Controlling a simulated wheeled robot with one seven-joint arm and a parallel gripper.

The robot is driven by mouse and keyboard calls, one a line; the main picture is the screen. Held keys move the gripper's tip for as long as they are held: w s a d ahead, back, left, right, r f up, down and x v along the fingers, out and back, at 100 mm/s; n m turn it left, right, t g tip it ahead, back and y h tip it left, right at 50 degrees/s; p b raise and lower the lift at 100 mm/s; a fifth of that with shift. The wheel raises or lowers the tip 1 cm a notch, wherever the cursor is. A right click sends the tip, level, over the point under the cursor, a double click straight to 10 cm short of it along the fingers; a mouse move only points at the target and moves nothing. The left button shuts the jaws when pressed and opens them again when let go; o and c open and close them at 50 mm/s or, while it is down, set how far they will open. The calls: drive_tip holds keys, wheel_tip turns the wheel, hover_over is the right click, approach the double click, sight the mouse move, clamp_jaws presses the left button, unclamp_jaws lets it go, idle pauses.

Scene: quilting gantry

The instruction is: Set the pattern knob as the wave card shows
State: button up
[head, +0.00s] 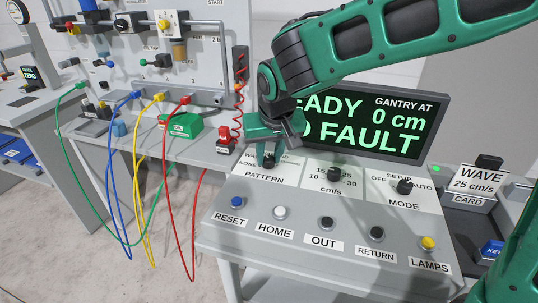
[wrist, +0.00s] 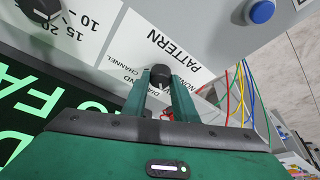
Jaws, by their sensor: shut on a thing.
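The black pattern knob (head: 269,162) stands on a white label plate marked PATTERN at the left of the sloping console. My gripper (head: 270,145) reaches down over it from above. In the wrist view the green fingers of my gripper (wrist: 160,88) are shut on the knob (wrist: 160,74), one on each side. Its labels are partly covered; parts of WAVE, NONE, DIAMOND and CHANNEL show. I cannot tell clearly which label its pointer faces. The wave card (head: 475,183) reads WAVE 25 cm/s and stands in a holder at the right.
Speed knob (head: 334,174) and mode knob (head: 404,187) stand to the right. Several buttons, including blue RESET (head: 237,202) and yellow LAMPS (head: 428,243), line the front. The screen (head: 395,125) behind shows READY, NO FAULT, 0 cm, partly covered by my arm. Coloured cables (head: 130,200) hang at left.

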drive_tip(key=shift+w+d+r, duration=0.1)
drive_tip(key=shift+w, duration=0.05)
drive_tip(key=o, duration=1)
drive_tip(key=shift+o, duration=0.2)
drive_tip(key=v, duration=1)
drive_tip(key=shift+r, duration=0.3)
